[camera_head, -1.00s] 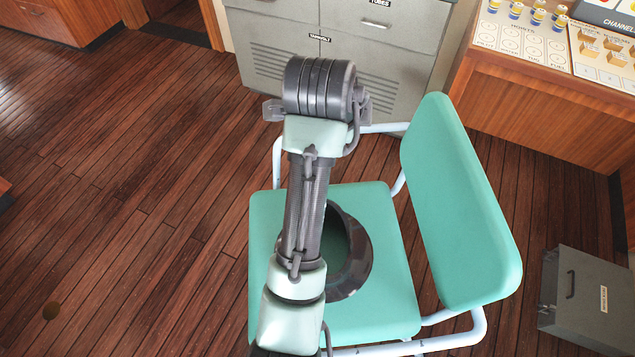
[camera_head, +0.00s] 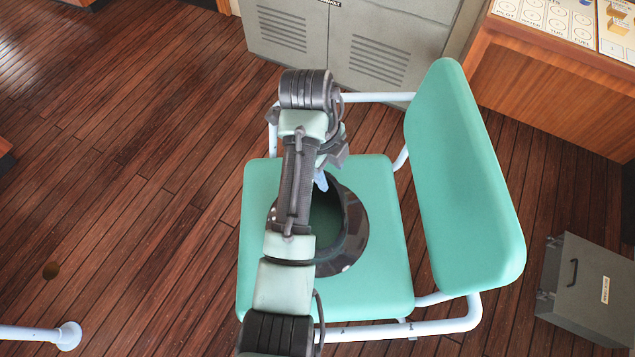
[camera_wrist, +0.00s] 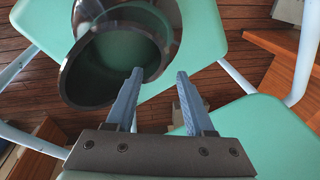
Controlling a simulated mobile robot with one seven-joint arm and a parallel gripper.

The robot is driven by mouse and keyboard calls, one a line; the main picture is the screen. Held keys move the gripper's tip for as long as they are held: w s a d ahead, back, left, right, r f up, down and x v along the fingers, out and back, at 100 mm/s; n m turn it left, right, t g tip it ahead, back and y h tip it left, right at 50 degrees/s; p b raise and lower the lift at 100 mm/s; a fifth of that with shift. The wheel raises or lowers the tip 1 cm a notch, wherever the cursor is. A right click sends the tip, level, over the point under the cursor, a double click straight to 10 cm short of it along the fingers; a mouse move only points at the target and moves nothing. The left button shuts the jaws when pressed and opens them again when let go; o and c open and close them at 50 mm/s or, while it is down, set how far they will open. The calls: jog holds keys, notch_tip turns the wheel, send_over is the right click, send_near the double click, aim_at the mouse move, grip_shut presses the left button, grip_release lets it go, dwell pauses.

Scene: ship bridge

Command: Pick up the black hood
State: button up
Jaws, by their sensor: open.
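The black hood (camera_head: 356,232) is a dark, glossy, ring-like piece with a wide opening. It lies on the green seat of a chair (camera_head: 388,190), and the seat shows through its opening. My arm covers its left part in the head view. In the wrist view the hood (camera_wrist: 88,85) is at the upper left, beyond the fingertips. My gripper (camera_wrist: 160,75) is open and empty, its two blue fingers apart. In the head view a blue fingertip (camera_head: 321,181) shows by the hood's upper edge; whether it touches cannot be told.
The chair's green backrest (camera_head: 465,175) rises right of the seat, with pale tube rails (camera_head: 372,97) around. A grey cabinet (camera_head: 370,50) stands behind. A grey box (camera_head: 590,285) is on the floor at right. The wooden floor at left is mostly clear.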

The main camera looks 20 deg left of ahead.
aim_at(333, 180)
jog(key=f, duration=0.5)
jog(key=shift+w+d+f, duration=0.15)
jog(key=shift+w+d, duration=0.1)
jog(key=shift+w, duration=0.15)
grip_shut()
dwell(1.0)
